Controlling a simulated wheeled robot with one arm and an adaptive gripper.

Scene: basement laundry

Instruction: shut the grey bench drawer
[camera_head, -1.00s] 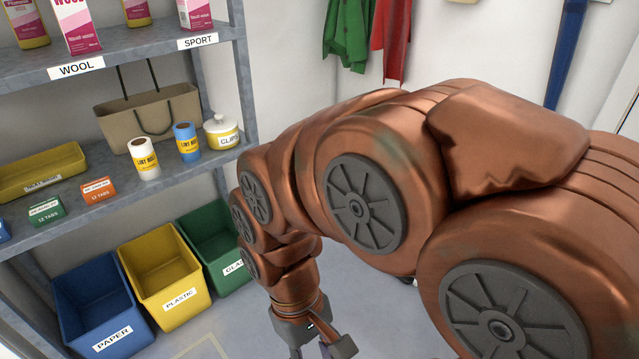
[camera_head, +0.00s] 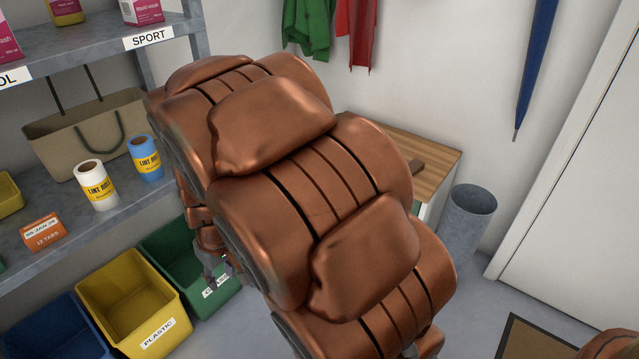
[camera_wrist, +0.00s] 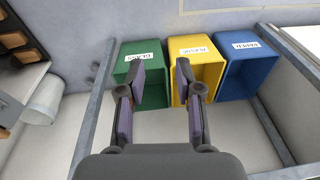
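The bench (camera_head: 415,143) stands against the back wall in the head view, with a wooden top and a pale body. My arm covers most of its front, and I cannot make out the grey drawer in the head view. My gripper (camera_wrist: 158,78) is open and empty in the wrist view, its two dark fingers well apart, in front of the recycling bins. In the head view only a small part of it shows, low at the left by the green bin. At the left edge of the wrist view is pale furniture; I cannot tell whether it includes the drawer.
Green (camera_head: 165,250), yellow (camera_head: 125,290) and blue (camera_head: 50,330) bins stand under the shelf rack (camera_head: 95,200) at left. A grey metal bin (camera_head: 467,215) stands right of the bench. A mat (camera_head: 535,340) lies in front of the white door (camera_head: 585,180).

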